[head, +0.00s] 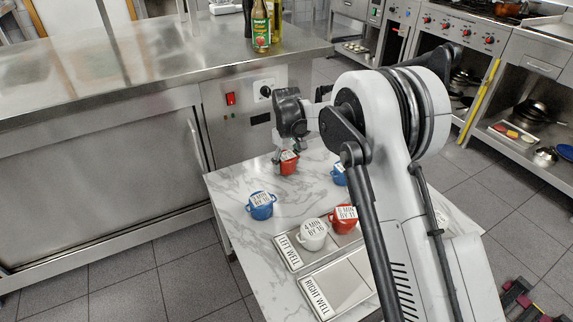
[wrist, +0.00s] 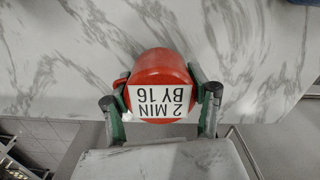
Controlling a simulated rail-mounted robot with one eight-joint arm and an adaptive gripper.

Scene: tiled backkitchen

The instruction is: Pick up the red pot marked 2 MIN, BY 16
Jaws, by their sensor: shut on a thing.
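The red pot marked 2 MIN, BY 16 (wrist: 160,65) sits between the two fingers of my gripper (wrist: 160,88) in the wrist view. Its white label reads upside down there. The fingers press on both sides of the pot, and my gripper is shut on it. In the head view the red pot (head: 288,167) is at the far edge of the marble table, under my gripper (head: 284,153). I cannot tell whether its base touches the tabletop.
On the marble table (head: 228,192) stand a blue pot (head: 261,212), a white pot marked 4 MIN (head: 312,244), another red pot (head: 343,227) and a partly hidden blue pot (head: 339,180). Trays labelled LEFT WELL (head: 292,253) and RIGHT WELL (head: 317,296) lie in front. A steel counter (head: 150,60) stands behind.

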